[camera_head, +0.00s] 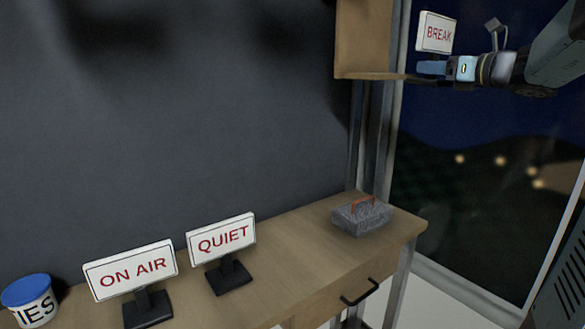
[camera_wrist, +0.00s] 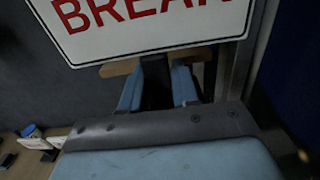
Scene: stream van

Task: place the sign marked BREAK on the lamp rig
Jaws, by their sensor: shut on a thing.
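The BREAK sign (camera_head: 437,33) is a white plate with red letters, held up at the upper right in the head view. It also fills the top of the wrist view (camera_wrist: 150,28). My gripper (camera_head: 432,68) is shut on the sign's dark stem, which shows between the blue fingers in the wrist view (camera_wrist: 157,85). The sign is well above the desk and looks near upright. I cannot make out a lamp rig for certain in either view.
A wooden desk (camera_head: 290,262) carries the ON AIR sign (camera_head: 130,269), the QUIET sign (camera_head: 222,239), a grey box with a red handle (camera_head: 361,216) and a blue-lidded tub (camera_head: 29,299). A wooden shelf (camera_head: 362,40) is just left of my gripper. A dark window lies behind.

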